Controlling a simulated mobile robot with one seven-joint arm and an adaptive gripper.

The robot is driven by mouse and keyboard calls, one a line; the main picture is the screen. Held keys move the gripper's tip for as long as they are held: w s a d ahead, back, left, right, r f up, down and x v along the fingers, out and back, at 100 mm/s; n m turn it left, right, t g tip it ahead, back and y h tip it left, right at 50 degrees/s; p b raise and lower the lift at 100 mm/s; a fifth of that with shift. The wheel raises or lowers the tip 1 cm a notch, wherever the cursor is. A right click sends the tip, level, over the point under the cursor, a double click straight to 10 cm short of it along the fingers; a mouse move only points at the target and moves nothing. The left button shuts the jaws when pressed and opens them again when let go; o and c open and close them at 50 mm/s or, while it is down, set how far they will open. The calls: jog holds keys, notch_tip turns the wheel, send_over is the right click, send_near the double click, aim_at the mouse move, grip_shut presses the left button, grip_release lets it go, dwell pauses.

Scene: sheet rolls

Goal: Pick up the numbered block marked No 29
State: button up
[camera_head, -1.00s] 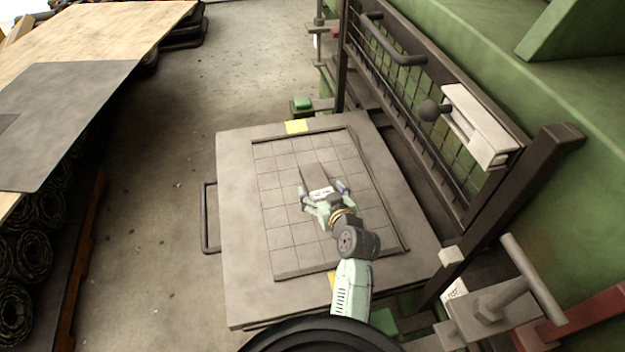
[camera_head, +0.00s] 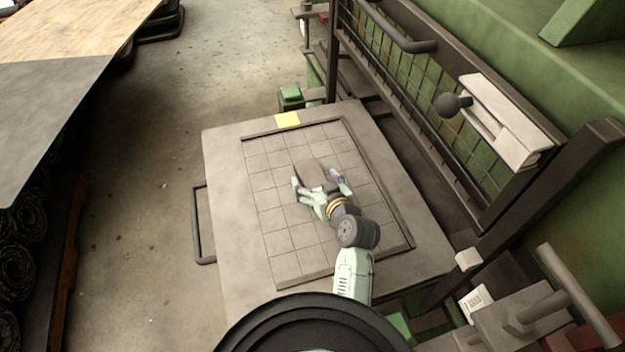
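A grey-brown block (camera_head: 309,169) lies on the gridded plate (camera_head: 284,241) on the table, near the middle of the grid. No number on it can be read now. My gripper (camera_head: 316,182) is low over the plate at the near end of the block. Its two fingers are spread apart, one toward each side of the block, and part of the block is hidden behind the gripper. I cannot tell whether the fingers touch it.
The table (camera_head: 225,160) has a raised dark rim along the plate and a handle bar (camera_head: 199,225) on its left. A dark mesh frame (camera_head: 440,105) stands along the right. A wooden-topped bench (camera_head: 75,30) with rolls beneath is at left. Floor between is clear.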

jog(key=c, duration=1.5)
jog(key=shift+c, duration=0.3)
jog(key=shift+r, duration=0.1)
